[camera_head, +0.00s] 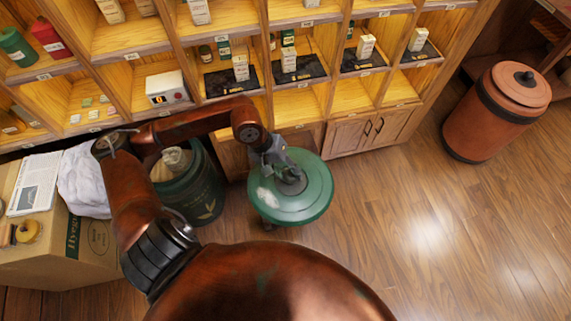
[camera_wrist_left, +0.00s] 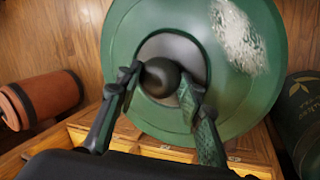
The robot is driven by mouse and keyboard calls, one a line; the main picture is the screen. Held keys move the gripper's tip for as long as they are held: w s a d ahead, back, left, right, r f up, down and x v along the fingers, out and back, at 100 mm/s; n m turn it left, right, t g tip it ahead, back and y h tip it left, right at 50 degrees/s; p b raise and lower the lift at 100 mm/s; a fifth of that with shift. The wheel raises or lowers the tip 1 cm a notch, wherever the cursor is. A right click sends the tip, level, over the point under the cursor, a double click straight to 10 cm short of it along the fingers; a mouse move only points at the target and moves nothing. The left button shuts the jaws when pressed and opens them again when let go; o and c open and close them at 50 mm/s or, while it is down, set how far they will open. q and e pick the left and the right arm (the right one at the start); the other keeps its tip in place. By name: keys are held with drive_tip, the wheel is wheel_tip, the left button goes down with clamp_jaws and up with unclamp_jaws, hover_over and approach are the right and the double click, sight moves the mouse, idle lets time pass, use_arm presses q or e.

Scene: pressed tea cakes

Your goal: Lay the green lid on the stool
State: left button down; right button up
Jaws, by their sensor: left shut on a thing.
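The green lid (camera_head: 312,206) is a round disc with a pale worn patch and a dark central knob. My left gripper (camera_head: 288,176) reaches down onto it from above. In the left wrist view the lid (camera_wrist_left: 255,100) lies broad below the gripper (camera_wrist_left: 160,88), whose fingers are shut on either side of the dark round knob (camera_wrist_left: 160,76). The stool (camera_head: 268,227) is almost wholly hidden under the lid; only a bit like a leg shows at its lower edge. I cannot tell whether the lid touches the stool. My right gripper is not in view.
A dark green canister (camera_head: 203,195) with its top uncovered stands left of the lid. A cardboard box (camera_head: 95,254) with a white cloth (camera_head: 85,180) is farther left. Wooden shelves (camera_head: 372,95) stand behind. A terracotta jar (camera_head: 490,125) is at right; the floor between is clear.

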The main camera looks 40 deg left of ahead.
use_arm(q)
drive_tip(key=w+a+f+n+t+y+b, duration=0.3)
drive_tip(key=a+f+n+y+b, duration=0.2)
drive_tip(key=a+f+n, duration=0.8)
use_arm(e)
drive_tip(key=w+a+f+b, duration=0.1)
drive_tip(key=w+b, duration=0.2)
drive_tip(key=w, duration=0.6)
use_arm(q)
drive_tip(key=w+f+b, duration=0.3)
drive_tip(key=w+f, duration=0.8)
drive_tip(key=w, duration=0.3)
drive_tip(key=shift+f+n+b, duration=0.3)
drive_tip(key=shift+n+b, duration=0.1)
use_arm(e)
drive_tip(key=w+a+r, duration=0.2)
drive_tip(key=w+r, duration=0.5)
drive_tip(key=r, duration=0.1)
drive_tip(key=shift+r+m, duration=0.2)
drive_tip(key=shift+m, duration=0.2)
use_arm(q)
drive_tip(key=c, duration=1.7)
unclamp_jaws()
drive_tip(key=shift+f, duration=0.2)
drive_tip(key=shift+c, duration=0.2)
drive_tip(key=o, duration=0.4)
